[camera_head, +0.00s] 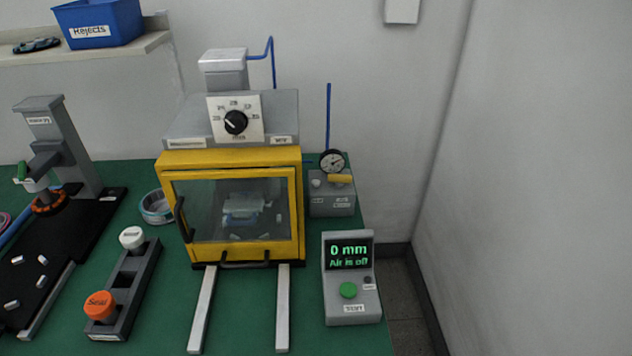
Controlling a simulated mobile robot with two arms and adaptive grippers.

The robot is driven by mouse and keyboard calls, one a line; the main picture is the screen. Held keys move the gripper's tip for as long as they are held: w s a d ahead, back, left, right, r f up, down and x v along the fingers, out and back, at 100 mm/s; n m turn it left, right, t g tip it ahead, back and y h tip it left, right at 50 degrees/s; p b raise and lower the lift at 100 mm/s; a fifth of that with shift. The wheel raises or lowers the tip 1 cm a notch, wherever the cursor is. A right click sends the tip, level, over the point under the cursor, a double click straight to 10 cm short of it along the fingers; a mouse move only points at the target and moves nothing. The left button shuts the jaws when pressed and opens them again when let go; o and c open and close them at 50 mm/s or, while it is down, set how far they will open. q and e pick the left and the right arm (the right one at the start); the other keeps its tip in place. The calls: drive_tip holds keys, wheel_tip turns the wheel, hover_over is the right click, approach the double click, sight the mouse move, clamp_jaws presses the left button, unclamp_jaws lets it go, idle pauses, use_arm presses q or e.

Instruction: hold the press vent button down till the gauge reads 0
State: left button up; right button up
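The press (229,208) stands at the table's middle, with a yellow-framed clear door that looks shut. The round gauge (331,161) sits on a grey air box (331,202) right of the press; its needle is too small to read. That box carries a yellow lever (341,179) and a small pale button (316,182). I cannot tell from the labels which button is the vent button. The grey display box (350,278) reads "0 mm" and "Air is off" and has a green button (348,290). Neither gripper is in view.
A grey stand (62,145) is farther left. Two pale rails (202,308) run forward from the press. A blue Rejects bin (98,22) is on a shelf.

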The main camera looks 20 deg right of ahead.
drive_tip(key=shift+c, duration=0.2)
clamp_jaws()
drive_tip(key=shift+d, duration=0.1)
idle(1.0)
